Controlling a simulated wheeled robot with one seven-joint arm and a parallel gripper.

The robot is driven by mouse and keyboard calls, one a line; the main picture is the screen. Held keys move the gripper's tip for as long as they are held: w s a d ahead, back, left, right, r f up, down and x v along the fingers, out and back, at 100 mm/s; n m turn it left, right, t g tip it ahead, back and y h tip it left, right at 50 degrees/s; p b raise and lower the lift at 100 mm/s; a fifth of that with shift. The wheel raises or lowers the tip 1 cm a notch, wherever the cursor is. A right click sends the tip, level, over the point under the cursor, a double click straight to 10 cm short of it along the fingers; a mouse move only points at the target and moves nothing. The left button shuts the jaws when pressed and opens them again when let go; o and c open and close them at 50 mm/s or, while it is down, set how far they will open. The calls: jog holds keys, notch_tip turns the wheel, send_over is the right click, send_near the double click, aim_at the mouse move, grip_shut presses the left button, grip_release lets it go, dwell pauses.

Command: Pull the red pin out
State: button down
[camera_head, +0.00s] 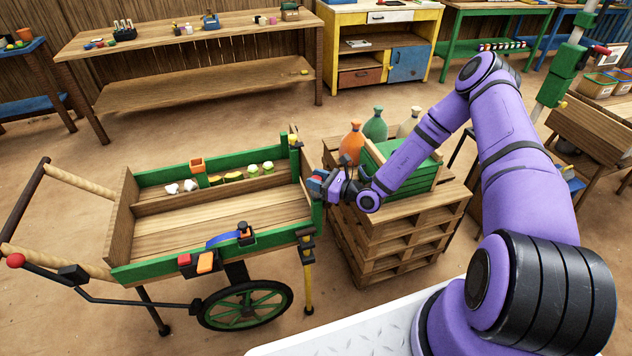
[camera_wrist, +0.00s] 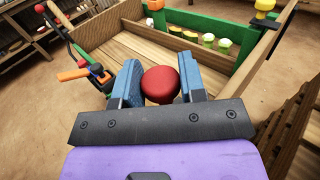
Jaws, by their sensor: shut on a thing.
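The red pin's round head (camera_wrist: 160,85) sits between the two blue fingers of my gripper (camera_wrist: 161,76) in the wrist view. The fingers press on it from both sides. In the head view my gripper (camera_head: 318,184) is at the right end of the wooden cart (camera_head: 150,277), at its end board. The pin's shaft is hidden behind the head, so I cannot tell how far it sits in the cart.
A red-knobbed lever (camera_head: 15,260) is on the cart's left. Workbenches line the back.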

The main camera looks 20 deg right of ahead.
jog(key=c, duration=0.7)
grip_release()
jog(key=shift+r, duration=0.3)
jog(key=shift+c, duration=0.2)
jog(key=shift+f, duration=0.1)
jog(key=v, duration=1)
jog(key=shift+s+d, duration=0.25)
